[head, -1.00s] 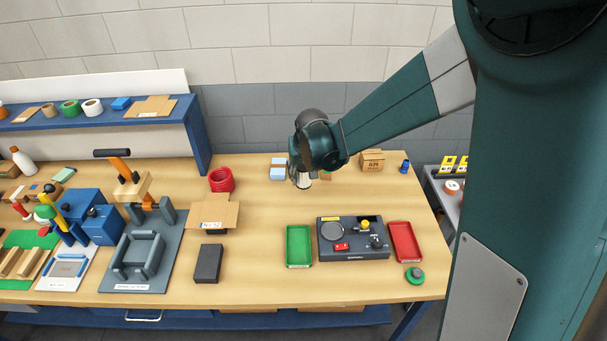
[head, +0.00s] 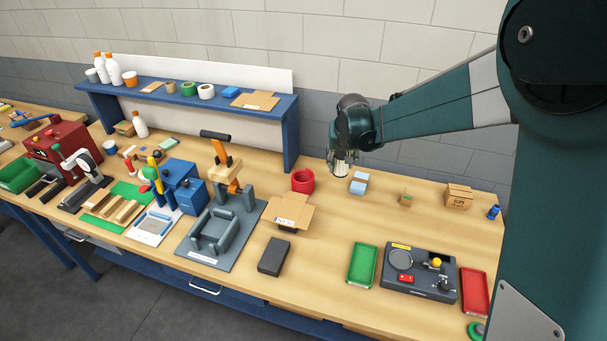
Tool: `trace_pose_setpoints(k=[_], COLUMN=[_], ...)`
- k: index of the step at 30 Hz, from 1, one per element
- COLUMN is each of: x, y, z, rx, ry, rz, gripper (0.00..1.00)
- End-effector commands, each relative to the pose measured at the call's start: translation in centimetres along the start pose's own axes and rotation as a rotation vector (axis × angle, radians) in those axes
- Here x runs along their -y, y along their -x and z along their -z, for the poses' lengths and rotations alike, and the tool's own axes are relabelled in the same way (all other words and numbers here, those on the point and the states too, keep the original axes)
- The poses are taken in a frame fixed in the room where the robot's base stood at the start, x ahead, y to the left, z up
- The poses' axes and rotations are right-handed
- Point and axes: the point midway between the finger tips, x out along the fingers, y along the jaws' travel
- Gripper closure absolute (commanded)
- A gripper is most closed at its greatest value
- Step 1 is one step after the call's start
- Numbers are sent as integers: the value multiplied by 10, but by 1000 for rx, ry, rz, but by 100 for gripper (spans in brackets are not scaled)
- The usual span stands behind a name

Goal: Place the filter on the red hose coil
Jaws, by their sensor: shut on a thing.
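The red hose coil (head: 303,181) lies on the wooden bench, near the right end of the blue shelf. My gripper (head: 342,164) is up and to the right of the coil in the head view. It is shut on a whitish, cylindrical filter (head: 341,171). The fingers and the gripper body hide part of the filter. The filter appears raised above the bench and apart from the coil.
A blue-and-white box (head: 358,184) stands just right of the coil. The blue shelf (head: 291,135) rises behind on the left. A green tray (head: 362,265) and a dark control panel (head: 418,272) lie nearer the front.

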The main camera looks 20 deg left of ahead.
Motion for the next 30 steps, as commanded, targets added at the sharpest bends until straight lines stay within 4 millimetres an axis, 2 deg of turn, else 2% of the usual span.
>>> trace_pose_setpoints(k=[1,6,12,18,30], x=[19,73,119,138,140], y=[3,8,14,17,16], z=[12,40,61,68,69], rx=[0,0,0,0,0], ry=[15,54,86,98,99], rz=[6,22,35,40,41], gripper=[77,77,77,77,77])
